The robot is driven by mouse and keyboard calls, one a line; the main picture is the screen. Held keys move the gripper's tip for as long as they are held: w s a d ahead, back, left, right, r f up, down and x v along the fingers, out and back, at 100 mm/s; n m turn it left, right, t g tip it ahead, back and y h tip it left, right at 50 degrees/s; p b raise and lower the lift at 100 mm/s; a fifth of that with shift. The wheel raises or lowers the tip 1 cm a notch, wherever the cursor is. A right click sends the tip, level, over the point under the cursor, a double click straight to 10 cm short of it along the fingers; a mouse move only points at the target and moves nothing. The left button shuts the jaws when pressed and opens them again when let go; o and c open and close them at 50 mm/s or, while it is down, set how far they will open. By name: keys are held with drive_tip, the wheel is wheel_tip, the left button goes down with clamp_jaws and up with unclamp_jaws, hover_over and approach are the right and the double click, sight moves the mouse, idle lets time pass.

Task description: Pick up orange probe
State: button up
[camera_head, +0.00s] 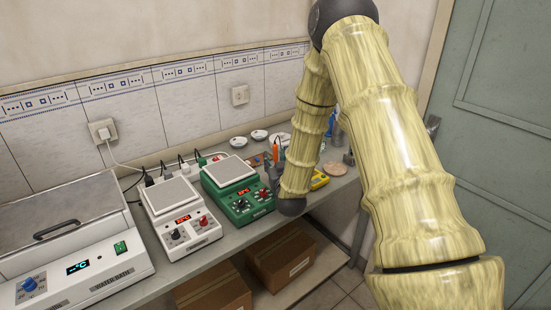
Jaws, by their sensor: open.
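A small upright orange item (276,153), which looks like the orange probe, shows at the back of the bench, just right of the green hotplate. Its lower part is hidden. My gripper (272,174) shows only as a small dark grey shape between the green hotplate and my forearm, just below the orange item in the picture. It is open, and nothing is seen held in it. My arm hides much of the area around it, and I cannot tell the gap between gripper and probe.
A green hotplate (236,190), a white hotplate (179,215) and a water bath (75,250) line the bench. A yellow device (319,180) lies right of my forearm. Small white dishes (239,142) stand behind. Cardboard boxes (283,258) sit below. A green door (500,100) is at right.

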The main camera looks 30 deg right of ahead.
sight(276, 153)
drive_tip(key=shift+w+d+r+p, duration=0.25)
drive_tip(key=shift+w+d+p, duration=0.05)
drive_tip(key=shift+d+p, duration=0.15)
drive_tip(key=p+x, duration=0.1)
drive_tip(key=x, duration=0.3)
drive_tip(key=shift+d+f+p, duration=0.2)
drive_tip(key=shift+d+p, duration=0.05)
drive_tip(key=shift+p, duration=0.05)
clamp_jaws()
